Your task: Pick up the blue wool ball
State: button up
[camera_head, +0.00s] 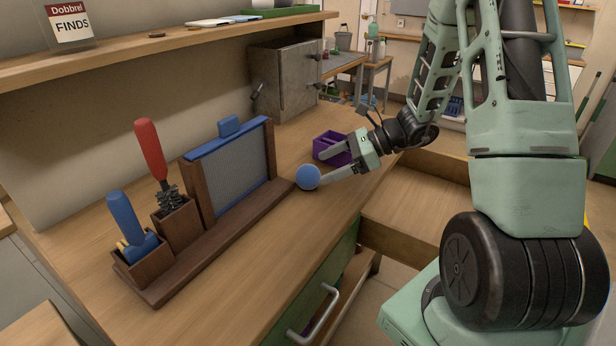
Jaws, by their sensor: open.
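The blue wool ball (307,177) rests on the wooden worktop, close to the right end of the dark wooden tool stand. My gripper (322,168) reaches in from the right, low over the worktop, with its two fingers spread apart. The nearer fingertip is at the ball's right side; I cannot tell if it touches. The farther finger lies behind, in front of the purple box. The ball does not appear to be held.
A purple box (331,147) stands just behind the fingers. The tool stand (172,272) holds a red-handled brush (150,149), a blue-handled tool (125,217) and a framed mesh panel (236,171). A grey metal cabinet (284,80) stands behind. An open drawer (415,205) juts out below my arm.

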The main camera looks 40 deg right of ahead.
aim_at(314, 171)
jog(key=x, duration=0.4)
jog(key=shift+w+a+f, duration=0.2)
jog(key=c, duration=1.1)
jog(key=shift+r, duration=0.1)
